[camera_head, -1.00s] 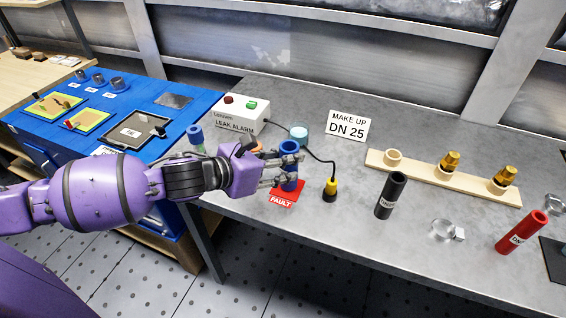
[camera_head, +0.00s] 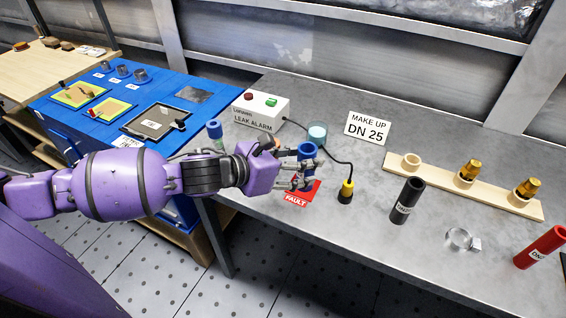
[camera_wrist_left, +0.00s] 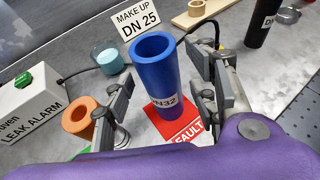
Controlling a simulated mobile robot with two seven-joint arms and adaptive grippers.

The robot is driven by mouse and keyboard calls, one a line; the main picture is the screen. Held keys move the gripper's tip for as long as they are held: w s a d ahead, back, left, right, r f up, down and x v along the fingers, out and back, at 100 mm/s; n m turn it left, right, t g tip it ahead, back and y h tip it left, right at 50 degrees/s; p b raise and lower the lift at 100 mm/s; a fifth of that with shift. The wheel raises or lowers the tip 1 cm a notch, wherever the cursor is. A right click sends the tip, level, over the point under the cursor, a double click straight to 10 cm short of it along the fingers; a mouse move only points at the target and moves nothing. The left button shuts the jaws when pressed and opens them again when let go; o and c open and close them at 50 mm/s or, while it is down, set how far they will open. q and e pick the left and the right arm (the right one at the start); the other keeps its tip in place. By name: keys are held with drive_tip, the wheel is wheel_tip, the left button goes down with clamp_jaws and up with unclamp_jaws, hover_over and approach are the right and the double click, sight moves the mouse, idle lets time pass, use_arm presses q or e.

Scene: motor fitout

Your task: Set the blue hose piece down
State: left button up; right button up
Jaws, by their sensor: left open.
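The blue hose piece (camera_wrist_left: 160,80), labelled DN32, stands upright on the red FAULT card (camera_wrist_left: 180,128) in the left wrist view. In the head view its blue top (camera_head: 307,150) shows above my gripper, over the red card (camera_head: 298,200). My left gripper (camera_wrist_left: 160,95) is open, with its fingers on either side of the hose piece and gaps visible between them and it. In the head view the left gripper (camera_head: 303,172) hides much of the hose piece. My right gripper is not in view.
A black hose piece (camera_head: 407,200) and a wooden rack (camera_head: 440,180) stand right. Bare bench lies between.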

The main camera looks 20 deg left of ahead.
use_arm(q)
drive_tip(key=p+v, duration=0.2)
drive_tip(key=v, duration=0.9)
drive_tip(key=s+a+f+n+y, duration=0.2)
drive_tip(key=s+f+n, duration=0.4)
drive_tip(key=f+n, duration=0.45)
drive_tip(key=s+a+f+n+y, duration=0.25)
drive_tip(key=s+f+n, duration=0.35)
drive_tip(key=f+n, duration=0.45)
drive_tip(key=s+d+f+n+g+y, duration=0.1)
drive_tip(key=s+d+f+n, duration=0.2)
drive_tip(key=s+f+n, duration=0.3)
drive_tip(key=s+d+f+n+g+y, duration=0.1)
drive_tip(key=s+d+f+n, duration=0.3)
drive_tip(key=s+n, duration=0.5)
wheel_tip(320, 180, down, 2)
drive_tip(key=n+g, duration=0.1)
drive_tip(key=n, duration=0.5)
drive_tip(key=shift+s+y, duration=0.25)
drive_tip(key=shift+y, duration=0.1)
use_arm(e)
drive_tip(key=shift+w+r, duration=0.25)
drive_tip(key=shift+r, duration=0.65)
use_arm(q)
drive_tip(key=shift+f, duration=0.1)
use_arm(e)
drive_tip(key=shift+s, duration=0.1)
